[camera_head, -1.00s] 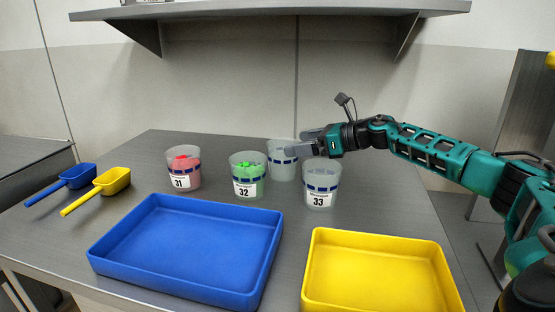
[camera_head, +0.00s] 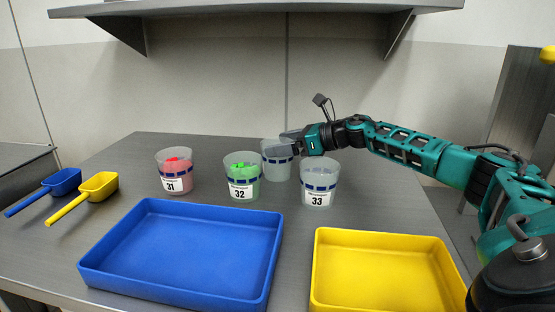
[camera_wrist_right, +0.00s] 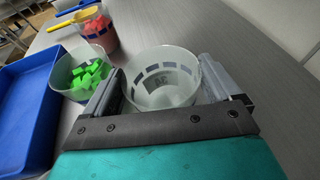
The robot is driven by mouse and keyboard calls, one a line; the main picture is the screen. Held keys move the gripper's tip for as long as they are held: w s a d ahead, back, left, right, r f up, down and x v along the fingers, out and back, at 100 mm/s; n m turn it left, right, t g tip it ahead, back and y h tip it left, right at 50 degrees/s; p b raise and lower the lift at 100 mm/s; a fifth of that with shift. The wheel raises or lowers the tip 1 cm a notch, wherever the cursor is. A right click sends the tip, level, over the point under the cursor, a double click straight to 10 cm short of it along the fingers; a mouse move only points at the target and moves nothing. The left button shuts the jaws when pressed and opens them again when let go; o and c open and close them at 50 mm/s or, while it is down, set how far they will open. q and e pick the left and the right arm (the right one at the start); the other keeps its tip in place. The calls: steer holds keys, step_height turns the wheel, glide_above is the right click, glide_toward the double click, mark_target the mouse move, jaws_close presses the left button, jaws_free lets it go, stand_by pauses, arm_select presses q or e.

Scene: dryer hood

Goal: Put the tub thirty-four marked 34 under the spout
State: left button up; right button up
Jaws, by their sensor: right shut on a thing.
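A clear, seemingly empty tub (camera_head: 276,165) with a blue square band stands on the table behind the other tubs. No number on it can be read in the head view. My right gripper (camera_head: 288,143) is at its rim. In the right wrist view the tub (camera_wrist_right: 165,92) sits between the two fingers, which are shut on it. Tub 33 (camera_head: 318,185), clear, stands in front to the right. Tub 32 (camera_head: 242,180) holds green pieces and tub 31 (camera_head: 174,175) holds red ones. No spout shows. My left gripper is out of view.
A blue tray (camera_head: 180,205) and a yellow tray (camera_head: 385,240) lie at the front. A blue scoop (camera_head: 62,182) and a yellow scoop (camera_head: 98,187) lie at the left. A grey shelf (camera_head: 250,8) hangs on the wall above. The back left of the table is clear.

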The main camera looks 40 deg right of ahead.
steer(key=shift+c, duration=0.3)
steer(key=shift+r, duration=0.55)
steer(key=r, duration=0.1)
steer(key=p, duration=0.1)
steer(key=r, duration=0.1)
steer(key=shift+w+a+r, duration=0.25)
steer(key=shift+a+r, duration=0.05)
steer(key=shift+r, duration=0.05)
steer(key=w+a+p, duration=0.2)
steer(key=w+a, duration=0.8)
steer(key=w, duration=0.3)
steer(key=shift+w+a, duration=0.3)
steer(key=shift+a, duration=0.05)
